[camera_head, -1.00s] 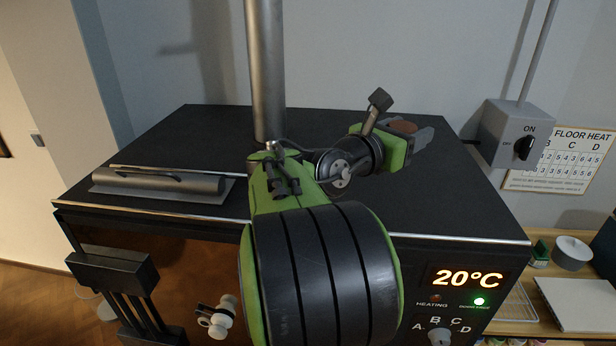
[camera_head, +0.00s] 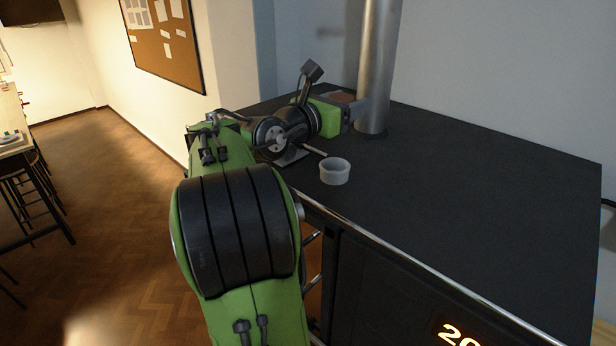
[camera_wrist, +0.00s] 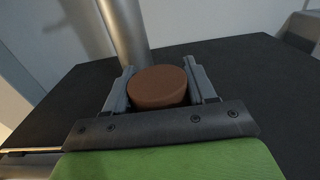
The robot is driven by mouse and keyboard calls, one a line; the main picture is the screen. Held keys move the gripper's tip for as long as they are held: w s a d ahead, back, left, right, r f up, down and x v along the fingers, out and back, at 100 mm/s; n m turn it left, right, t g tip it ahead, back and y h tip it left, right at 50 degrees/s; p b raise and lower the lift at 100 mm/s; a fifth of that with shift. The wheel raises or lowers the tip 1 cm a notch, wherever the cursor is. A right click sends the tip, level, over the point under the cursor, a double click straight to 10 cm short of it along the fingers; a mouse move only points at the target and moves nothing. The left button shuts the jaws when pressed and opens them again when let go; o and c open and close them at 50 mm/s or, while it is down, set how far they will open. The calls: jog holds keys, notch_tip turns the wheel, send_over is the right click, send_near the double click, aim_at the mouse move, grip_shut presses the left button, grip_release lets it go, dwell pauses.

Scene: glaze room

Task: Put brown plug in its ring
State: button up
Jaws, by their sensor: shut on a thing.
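The brown plug (camera_wrist: 158,87) is a short round disc with a flat top. My gripper (camera_wrist: 162,82) is shut on it, one grey finger on each side, in the wrist view. A pale grey round piece with an open top (camera_head: 334,171), which looks like the ring, stands near the top's front left edge. It is nearer the camera than my gripper and apart from it. Its inside is only partly seen.
The black kiln top (camera_head: 480,190) is clear to the right. The upright metal pipe (camera_head: 378,70) rises close by my gripper. My arm hides the top's left end. Open wooden floor (camera_head: 130,190) lies left, with a table and stools (camera_head: 30,180) beyond.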

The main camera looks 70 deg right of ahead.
jog(key=f+b, duration=0.1)
jog(key=f, duration=0.2)
jog(key=f+b, duration=0.1)
jog(key=f, duration=0.2)
jog(key=f+b, duration=0.1)
jog(key=f, duration=0.3)
jog(key=shift+w, duration=0.25)
jog(key=shift+f, duration=0.2)
jog(key=shift+f, duration=0.1)
jog(key=o, duration=1.1)
